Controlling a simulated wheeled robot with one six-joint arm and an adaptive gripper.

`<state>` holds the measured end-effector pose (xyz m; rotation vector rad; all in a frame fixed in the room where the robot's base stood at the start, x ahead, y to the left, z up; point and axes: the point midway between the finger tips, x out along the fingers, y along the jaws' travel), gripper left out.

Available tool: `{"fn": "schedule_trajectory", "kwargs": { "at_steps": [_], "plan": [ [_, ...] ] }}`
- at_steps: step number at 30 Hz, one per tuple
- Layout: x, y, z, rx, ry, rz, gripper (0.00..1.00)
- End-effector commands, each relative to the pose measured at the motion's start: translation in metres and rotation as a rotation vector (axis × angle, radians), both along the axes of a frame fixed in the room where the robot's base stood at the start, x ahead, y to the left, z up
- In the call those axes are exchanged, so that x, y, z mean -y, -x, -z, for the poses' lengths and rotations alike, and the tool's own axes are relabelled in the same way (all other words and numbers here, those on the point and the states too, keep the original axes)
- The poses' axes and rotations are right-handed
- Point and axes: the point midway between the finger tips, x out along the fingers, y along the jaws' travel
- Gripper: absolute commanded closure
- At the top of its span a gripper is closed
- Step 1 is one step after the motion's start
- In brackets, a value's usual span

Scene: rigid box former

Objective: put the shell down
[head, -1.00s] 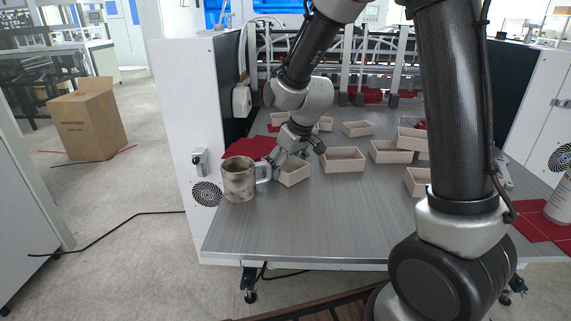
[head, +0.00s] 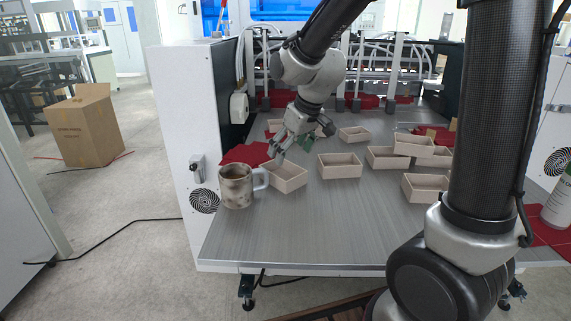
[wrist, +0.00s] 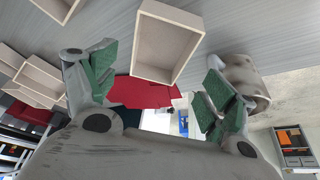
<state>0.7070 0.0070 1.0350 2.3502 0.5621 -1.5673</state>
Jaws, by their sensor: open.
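An open, pale box shell (head: 288,180) sits upright on the grey metal table, close to the right of a stained mug (head: 236,188). My gripper (head: 291,154) is open and empty, above and behind the shell's far edge. In the wrist view, the shell (wrist: 165,45) lies beyond the spread green-padded fingers (wrist: 155,85), apart from them, with its open side visible. The mug (wrist: 242,80) shows to the right there, partly behind a finger.
Several similar open shells stand on the table to the right, including a near one (head: 339,166) and some stacked (head: 415,144). Red sheets (head: 246,154) lie behind the mug. The table's front (head: 310,235) is clear. A white bottle (head: 557,208) stands at the right.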

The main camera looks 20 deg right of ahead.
Motion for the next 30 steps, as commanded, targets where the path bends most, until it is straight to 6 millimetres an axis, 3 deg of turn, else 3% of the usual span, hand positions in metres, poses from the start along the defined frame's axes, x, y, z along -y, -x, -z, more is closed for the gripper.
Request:
{"fn": "schedule_trajectory", "kwargs": {
  "at_steps": [4, 12, 15, 17, 22, 27, 30],
  "plan": [
    [0.004, 0.008, -0.023, 0.003, -0.002, 0.001, 0.16],
    [0.008, 0.014, -0.035, 0.000, -0.001, 0.004, 0.16],
    [0.021, 0.026, -0.045, 0.002, -0.002, 0.031, 0.16],
    [0.037, 0.043, -0.055, 0.003, -0.004, 0.067, 0.16],
    [0.098, 0.122, -0.085, -0.002, -0.007, 0.225, 0.16],
    [0.138, 0.200, -0.091, -0.011, -0.004, 0.378, 0.16],
    [0.150, 0.229, -0.089, -0.015, -0.002, 0.437, 0.16]
  ]
}}
